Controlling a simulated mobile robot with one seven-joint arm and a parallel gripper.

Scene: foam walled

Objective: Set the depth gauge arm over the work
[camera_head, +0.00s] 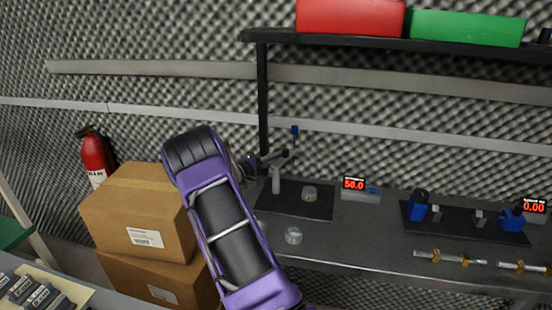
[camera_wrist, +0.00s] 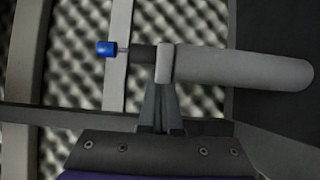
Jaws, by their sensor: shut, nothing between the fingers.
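The depth gauge stands at the left of the bench, with a grey upright post (camera_head: 276,180) on a black base plate (camera_head: 295,203). Its short dark arm (camera_head: 273,157) is at the post's top, and a blue knob (camera_head: 295,130) shows above it. A round pale workpiece (camera_head: 309,193) lies on the plate, right of the post. In the wrist view, the grey post (camera_wrist: 245,67) and blue knob (camera_wrist: 106,48) lie just beyond my fingers. My gripper (camera_wrist: 162,88) is shut and empty, its tips close against the gauge arm; contact is unclear. It also shows in the head view (camera_head: 263,162).
A red readout of 58.0 (camera_head: 354,184) stands right of the plate. A clear round piece (camera_head: 293,235) lies in front. A second fixture (camera_head: 465,222) with blue parts is farther right. Cardboard boxes (camera_head: 140,215) stand left of my arm. A shelf (camera_head: 400,43) overhangs the bench.

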